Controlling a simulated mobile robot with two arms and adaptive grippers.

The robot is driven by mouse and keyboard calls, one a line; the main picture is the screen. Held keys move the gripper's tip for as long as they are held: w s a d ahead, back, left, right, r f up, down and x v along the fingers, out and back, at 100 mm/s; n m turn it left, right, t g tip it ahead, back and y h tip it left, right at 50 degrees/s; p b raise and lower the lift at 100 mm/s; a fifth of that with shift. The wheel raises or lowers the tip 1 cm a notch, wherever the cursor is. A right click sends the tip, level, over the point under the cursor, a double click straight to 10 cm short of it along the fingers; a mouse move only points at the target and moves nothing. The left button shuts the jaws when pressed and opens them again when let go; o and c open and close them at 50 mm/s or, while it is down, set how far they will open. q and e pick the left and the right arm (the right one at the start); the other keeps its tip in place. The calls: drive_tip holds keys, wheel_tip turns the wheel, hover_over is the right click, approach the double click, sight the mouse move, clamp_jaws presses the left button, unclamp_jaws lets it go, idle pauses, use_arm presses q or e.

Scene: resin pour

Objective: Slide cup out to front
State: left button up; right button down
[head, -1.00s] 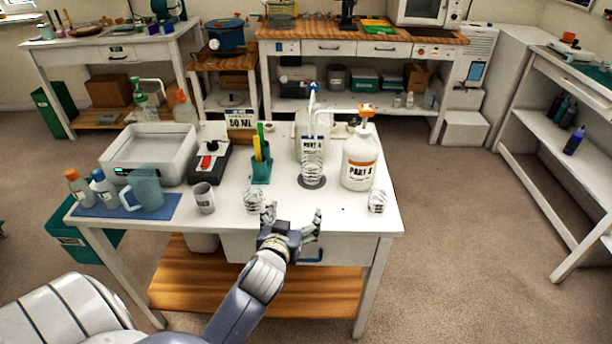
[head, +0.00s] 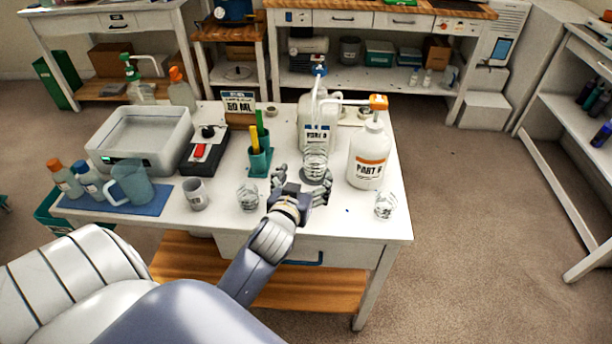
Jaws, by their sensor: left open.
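A clear ribbed cup (head: 315,162) stands on a dark round pad under the spout of the white Part A jug (head: 316,128). My left gripper (head: 303,177) is open in front of it. One finger is on the left of the cup's lower part and the other on the right. The gripper covers part of the pad, and I cannot tell whether the fingers touch the cup. My right gripper is not in view.
The Part B jug (head: 369,155) with an orange pump stands close on the right. Other clear cups stand near the front edge, left (head: 247,197) and right (head: 385,205). A teal holder (head: 260,161) with sticks and a grey mug (head: 195,193) are to the left.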

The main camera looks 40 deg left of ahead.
sight(312, 166)
use_arm(q)
drive_tip(key=shift+w+a+f, duration=0.1)
drive_tip(key=shift+w, duration=0.1)
drive_tip(key=shift+w+a+f, duration=0.1)
drive_tip(key=shift+w, duration=0.25)
drive_tip(key=x, duration=0.5)
drive_tip(key=shift+w+a+f, duration=0.1)
drive_tip(key=shift+w+a, duration=0.05)
drive_tip(key=shift+w, duration=0.1)
drive_tip(key=x, duration=0.3)
drive_tip(key=shift+w+a+f, duration=0.1)
drive_tip(key=shift+w+f, duration=0.05)
drive_tip(key=shift+w, duration=0.15)
drive_tip(key=shift+w+a, duration=0.1)
drive_tip(key=shift+w, duration=0.15)
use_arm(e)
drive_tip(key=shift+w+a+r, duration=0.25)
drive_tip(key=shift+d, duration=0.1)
use_arm(q)
drive_tip(key=shift+f, duration=0.1)
drive_tip(key=c, duration=1.2)
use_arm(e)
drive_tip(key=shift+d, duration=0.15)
